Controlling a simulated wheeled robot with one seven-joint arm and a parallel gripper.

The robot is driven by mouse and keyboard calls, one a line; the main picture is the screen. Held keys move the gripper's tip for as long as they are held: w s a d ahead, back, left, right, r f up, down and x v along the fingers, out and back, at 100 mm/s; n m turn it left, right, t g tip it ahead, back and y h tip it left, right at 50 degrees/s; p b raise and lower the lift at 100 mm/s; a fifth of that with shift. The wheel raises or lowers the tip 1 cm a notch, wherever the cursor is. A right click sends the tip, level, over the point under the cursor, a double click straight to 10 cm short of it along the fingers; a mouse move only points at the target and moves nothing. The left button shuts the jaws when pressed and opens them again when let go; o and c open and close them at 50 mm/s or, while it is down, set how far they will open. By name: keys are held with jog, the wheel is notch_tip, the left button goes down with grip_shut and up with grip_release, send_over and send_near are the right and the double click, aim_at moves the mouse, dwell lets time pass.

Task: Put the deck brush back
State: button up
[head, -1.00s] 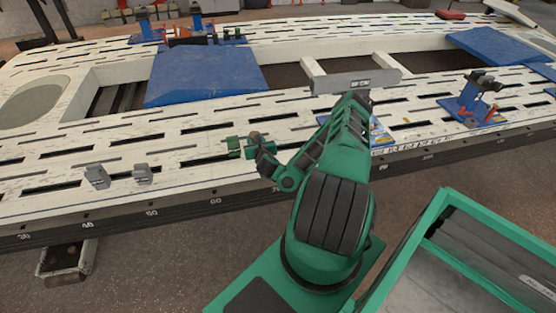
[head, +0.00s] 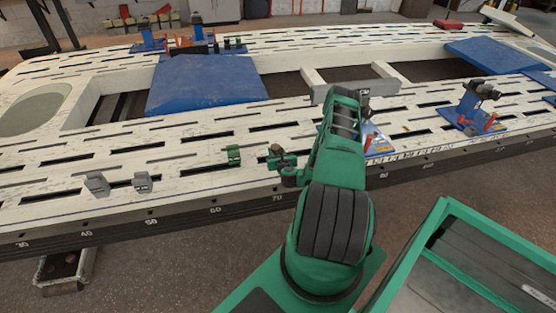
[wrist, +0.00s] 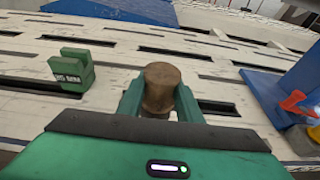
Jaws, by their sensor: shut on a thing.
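My gripper (head: 280,157) is low over the near deck of the white slotted bench. In the wrist view its two green fingers (wrist: 160,105) are shut on a brown, round-ended piece (wrist: 162,82). I see it mostly end-on, so I cannot tell whether it is part of the deck brush. A green notched block (head: 233,155) sits on the deck, left of my gripper and apart from it. It also shows in the wrist view (wrist: 71,70), with white lettering I cannot read surely. No brush bristles show.
The white bench (head: 190,178) has many slots. Two grey clamps (head: 97,184) stand at its near left. A blue-based fixture (head: 472,110) stands on the right and another (head: 376,142) behind my arm. A green-rimmed bin (head: 412,250) is at front right.

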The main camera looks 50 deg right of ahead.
jog(key=shift+s+d+f, duration=0.15)
jog(key=shift+d+f, duration=0.2)
jog(key=shift+d, duration=0.2)
jog(key=shift+s+d+f, duration=0.1)
jog(key=shift+d+f, duration=0.25)
jog(key=shift+d, duration=0.15)
jog(key=shift+f, duration=1.95)
jog(key=o, duration=1.2)
jog(key=shift+f, duration=0.1)
jog(key=shift+a, duration=0.1)
